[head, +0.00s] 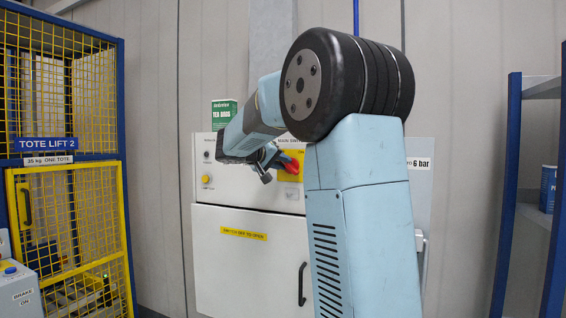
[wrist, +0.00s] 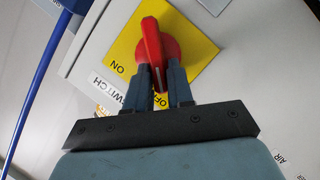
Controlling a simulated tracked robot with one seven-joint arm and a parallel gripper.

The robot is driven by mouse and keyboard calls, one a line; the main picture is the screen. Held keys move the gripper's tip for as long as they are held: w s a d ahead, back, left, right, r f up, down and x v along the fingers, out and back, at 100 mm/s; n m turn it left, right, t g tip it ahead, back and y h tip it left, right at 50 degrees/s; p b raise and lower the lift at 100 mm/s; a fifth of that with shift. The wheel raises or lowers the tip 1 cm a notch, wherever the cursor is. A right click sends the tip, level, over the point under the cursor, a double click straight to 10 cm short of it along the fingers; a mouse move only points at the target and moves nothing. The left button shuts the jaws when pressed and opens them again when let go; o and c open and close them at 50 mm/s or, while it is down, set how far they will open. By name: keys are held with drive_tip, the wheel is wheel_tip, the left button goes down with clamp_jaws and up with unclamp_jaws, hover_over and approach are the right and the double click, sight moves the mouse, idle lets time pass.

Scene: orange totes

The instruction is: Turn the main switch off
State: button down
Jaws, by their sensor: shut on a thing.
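The main switch is a red rotary handle (wrist: 151,42) on a yellow plate (wrist: 205,50) marked ON at its left and OFF at its lower edge in the wrist view. The handle stands nearly upright there, its white-marked end pointing down toward the partly hidden OFF. My gripper (wrist: 160,84) is shut on that lower end, one dark finger on each side. In the head view the red handle (head: 291,167) shows on the white cabinet's upper panel, with my gripper (head: 268,163) at its left and my arm covering part of the plate.
The white cabinet (head: 235,275) has a door with a black handle and a yellow label. A green box (head: 223,112) stands on top. A yellow mesh tote lift (head: 75,215) is at the left; a blue-framed shelf (head: 515,170) is at the right.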

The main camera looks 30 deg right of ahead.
drive_tip(key=shift+w+a+f+n+h, duration=0.1)
drive_tip(key=shift+f+n+h, duration=0.15)
drive_tip(key=shift+n+h, duration=0.6)
drive_tip(key=shift+w+a+f+n+h, duration=0.1)
drive_tip(key=shift+f+n+h, duration=0.2)
drive_tip(key=shift+n, duration=1.05)
drive_tip(key=shift+w+f+n+h, duration=0.1)
drive_tip(key=shift+f+n+h, duration=0.15)
drive_tip(key=shift+n+h, duration=0.6)
drive_tip(key=shift+f+n+y, duration=0.15)
drive_tip(key=shift+n+y, duration=0.15)
drive_tip(key=shift+n, duration=0.15)
drive_tip(key=c, duration=1.1)
unclamp_jaws()
drive_tip(key=v, duration=1.4)
drive_tip(key=shift+w, duration=0.25)
